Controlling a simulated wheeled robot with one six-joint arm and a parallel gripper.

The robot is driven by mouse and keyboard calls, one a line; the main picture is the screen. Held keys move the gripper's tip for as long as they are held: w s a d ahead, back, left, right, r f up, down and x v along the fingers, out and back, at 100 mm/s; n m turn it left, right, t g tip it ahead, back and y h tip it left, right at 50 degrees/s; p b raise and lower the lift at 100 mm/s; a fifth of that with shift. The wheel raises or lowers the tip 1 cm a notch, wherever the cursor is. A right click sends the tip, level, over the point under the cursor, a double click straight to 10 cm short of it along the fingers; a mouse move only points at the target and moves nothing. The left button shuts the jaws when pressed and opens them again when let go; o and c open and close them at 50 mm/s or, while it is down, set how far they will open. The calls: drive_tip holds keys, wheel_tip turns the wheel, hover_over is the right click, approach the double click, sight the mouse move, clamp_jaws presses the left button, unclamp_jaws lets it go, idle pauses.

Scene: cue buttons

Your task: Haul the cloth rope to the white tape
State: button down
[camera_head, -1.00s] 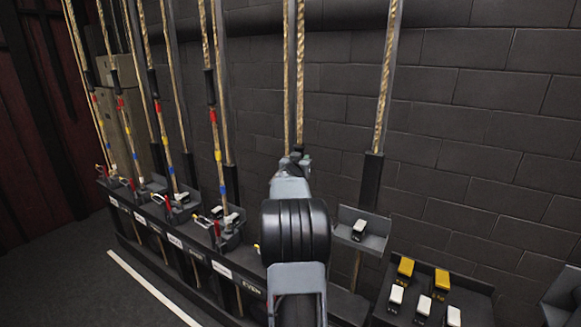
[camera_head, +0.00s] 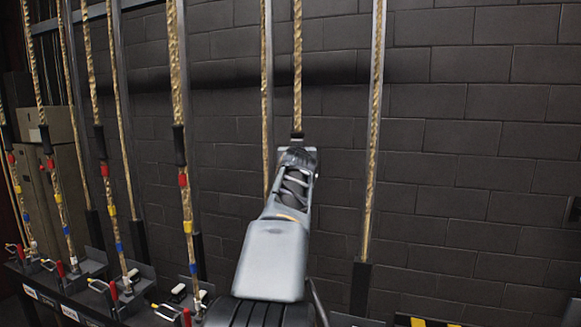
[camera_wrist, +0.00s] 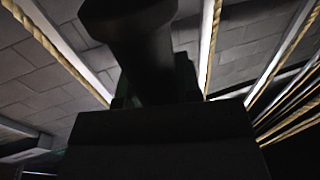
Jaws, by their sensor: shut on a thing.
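The rope in front of me (camera_head: 297,70) is tan, twisted and vertical in the head view. A dark sleeve (camera_head: 297,134) is on it, just above my gripper (camera_head: 297,154). My gripper is raised against the wall and shut on this sleeved part. In the wrist view a thick dark cylinder, seemingly the sleeve (camera_wrist: 128,22), fills the upper middle between the dark jaws (camera_wrist: 150,95). My arm hides the rope below the gripper. I cannot make out white tape on this rope.
Several similar ropes (camera_head: 176,70) hang at left, with dark sleeves and red, yellow and blue tape bands. Levers with red handles (camera_head: 114,291) line the rail below. Another rope (camera_head: 374,120) hangs close at right. A dark brick wall (camera_head: 470,150) stands behind.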

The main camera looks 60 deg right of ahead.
drive_tip(key=shift+r+p, duration=0.35)
drive_tip(key=shift+r, duration=0.45)
drive_tip(key=c, duration=0.8)
unclamp_jaws()
drive_tip(key=b+v, duration=0.5)
drive_tip(key=v, duration=0.8)
drive_tip(key=shift+s+a, duration=0.25)
drive_tip(key=shift+a, duration=0.1)
